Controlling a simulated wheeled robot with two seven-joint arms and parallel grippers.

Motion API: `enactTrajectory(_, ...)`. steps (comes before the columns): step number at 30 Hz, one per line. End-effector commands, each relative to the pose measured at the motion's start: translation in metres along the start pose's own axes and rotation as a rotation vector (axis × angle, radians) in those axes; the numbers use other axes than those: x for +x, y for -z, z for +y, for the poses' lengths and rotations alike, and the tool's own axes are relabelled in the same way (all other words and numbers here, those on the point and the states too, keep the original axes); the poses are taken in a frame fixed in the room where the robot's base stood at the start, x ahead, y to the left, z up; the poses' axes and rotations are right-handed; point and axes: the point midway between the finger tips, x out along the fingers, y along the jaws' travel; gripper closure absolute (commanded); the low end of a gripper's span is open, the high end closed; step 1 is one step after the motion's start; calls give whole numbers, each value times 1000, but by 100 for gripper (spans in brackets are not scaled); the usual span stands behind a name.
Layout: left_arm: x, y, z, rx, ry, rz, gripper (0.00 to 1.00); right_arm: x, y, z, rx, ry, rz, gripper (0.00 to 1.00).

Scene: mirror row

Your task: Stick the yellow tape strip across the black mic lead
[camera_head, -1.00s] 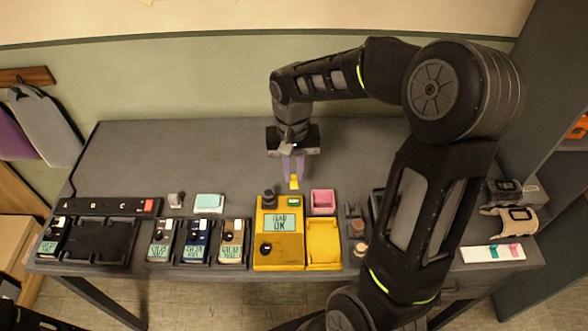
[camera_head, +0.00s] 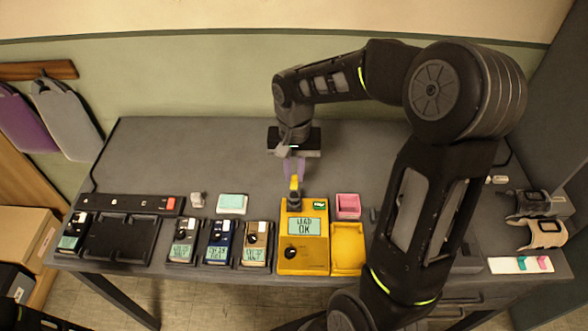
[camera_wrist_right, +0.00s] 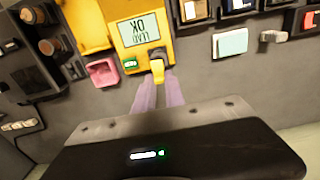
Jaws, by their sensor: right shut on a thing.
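My right gripper (camera_head: 295,170) has purple fingers pointing down at the back edge of the yellow tester (camera_head: 304,258). It is shut on the yellow tape strip (camera_head: 294,184), which also shows at the fingertips in the right wrist view (camera_wrist_right: 158,71). The strip is in front of or just above a short dark knob-like part (camera_head: 294,203) on the tester's back left corner; I cannot tell whether they touch. The tester's screen reads "LEAD OK". I cannot pick out the black mic lead with certainty. My left gripper is not in view.
Beside the tester are a pink tray (camera_head: 348,206), a yellow tray (camera_head: 348,247) and a pale green pad (camera_head: 231,203). Several small packs with screens line the front left, near an empty black cradle (camera_head: 121,238). A white card (camera_head: 521,265) lies at the right. The table's back is clear.

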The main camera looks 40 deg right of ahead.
Motion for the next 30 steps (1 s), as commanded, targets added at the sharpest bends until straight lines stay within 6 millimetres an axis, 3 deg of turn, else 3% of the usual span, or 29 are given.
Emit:
enactTrajectory(3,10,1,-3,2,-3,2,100,16,0,0,-1,-1,-1,100)
enactTrajectory(10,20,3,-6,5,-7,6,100,32,0,0,-1,-1,-1,100)
enactTrajectory(30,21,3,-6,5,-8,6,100,34,0,0,-1,0,0,100)
